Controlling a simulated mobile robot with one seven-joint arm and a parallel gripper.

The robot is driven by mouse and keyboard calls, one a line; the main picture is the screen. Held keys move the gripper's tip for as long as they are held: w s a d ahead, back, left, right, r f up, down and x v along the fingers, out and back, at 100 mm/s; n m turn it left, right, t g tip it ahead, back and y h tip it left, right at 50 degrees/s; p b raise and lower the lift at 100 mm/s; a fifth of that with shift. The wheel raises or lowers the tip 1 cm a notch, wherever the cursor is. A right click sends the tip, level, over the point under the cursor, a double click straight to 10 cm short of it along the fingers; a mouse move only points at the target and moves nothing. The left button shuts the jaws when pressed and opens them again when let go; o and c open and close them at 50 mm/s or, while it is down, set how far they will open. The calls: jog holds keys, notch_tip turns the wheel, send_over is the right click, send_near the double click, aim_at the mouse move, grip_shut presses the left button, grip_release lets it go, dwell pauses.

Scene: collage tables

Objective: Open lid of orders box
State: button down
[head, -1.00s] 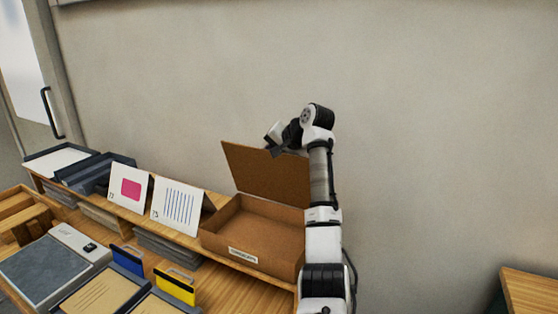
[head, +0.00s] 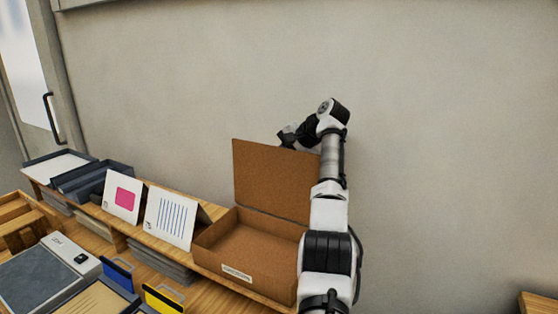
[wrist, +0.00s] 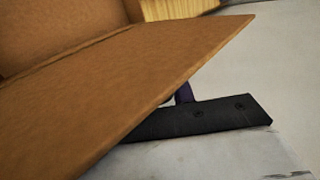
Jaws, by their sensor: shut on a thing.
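The orders box (head: 245,248) is a brown open carton with a small white label (head: 237,273) on its front, standing on the wooden shelf by the wall. Its brown lid (head: 272,178) stands raised at the back, near upright, and the inside looks empty. In the wrist view the lid (wrist: 135,85) fills much of the left and middle. My gripper (head: 289,138) is at the lid's top edge, partly hidden behind it. Its black finger (wrist: 205,118) shows beyond the lid edge, and it is shut on the lid. The other finger is hidden.
Two standing cards, one with a pink square (head: 124,196) and one with blue lines (head: 170,218), are left of the box. Dark trays (head: 92,178) sit farther left. The wall (head: 440,140) is close behind. A wooden table corner (head: 540,303) shows at lower right.

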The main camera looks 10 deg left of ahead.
jog(key=c, duration=1.2)
grip_release()
jog(key=shift+o, duration=0.2)
jog(key=v, duration=1.4)
jog(key=shift+s+f, duration=0.1)
jog(key=shift+f, duration=0.05)
